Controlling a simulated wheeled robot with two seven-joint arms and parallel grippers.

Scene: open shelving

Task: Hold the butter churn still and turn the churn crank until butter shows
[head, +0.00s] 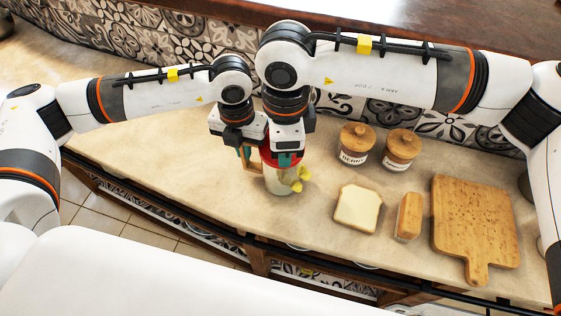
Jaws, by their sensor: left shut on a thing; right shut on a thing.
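The butter churn (279,184) stands upright on the counter, a pale jar with a red top. Yellow butter-like lumps (299,178) show at its right side; I cannot tell whether they are inside or outside the jar. My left gripper (246,156) is at the churn's upper left, shut on a part of it, probably the brown frame-like piece there. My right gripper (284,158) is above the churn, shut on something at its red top. The crank is mostly hidden by the grippers, so I cannot tell which way it points.
Two lidded jars (357,145) (401,150) stand at the back right. A slice of bread (358,207), a small wooden-topped item (408,217) and a cutting board (474,225) lie to the right. The counter left of the churn is clear; a tiled wall runs behind.

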